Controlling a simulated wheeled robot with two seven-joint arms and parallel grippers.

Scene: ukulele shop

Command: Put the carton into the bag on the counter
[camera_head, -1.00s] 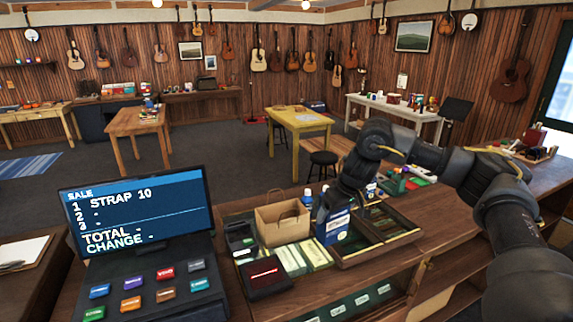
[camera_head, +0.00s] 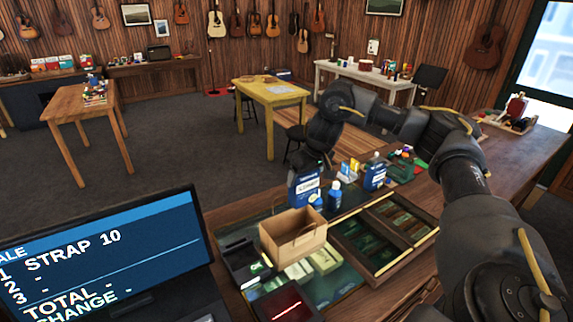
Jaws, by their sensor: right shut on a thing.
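The carton (camera_head: 304,189), blue and white with lettering, hangs roughly upright from my right gripper (camera_head: 316,163), which is shut on its top. The bag (camera_head: 292,243) is an open brown paper bag standing on the counter (camera_head: 505,165). In the picture the carton shows just above and behind the bag's upper edge, outside it. I cannot tell the exact gap between them. The fingertips are partly hidden by the dark wrist. My left gripper is not in view.
Blue bottles (camera_head: 335,196) stand just right of the carton, with another blue container (camera_head: 375,174) farther right. A compartmented wooden tray (camera_head: 383,238) lies right of the bag. A red-lit device (camera_head: 284,303) is in front, and the register screen (camera_head: 105,258) is at left.

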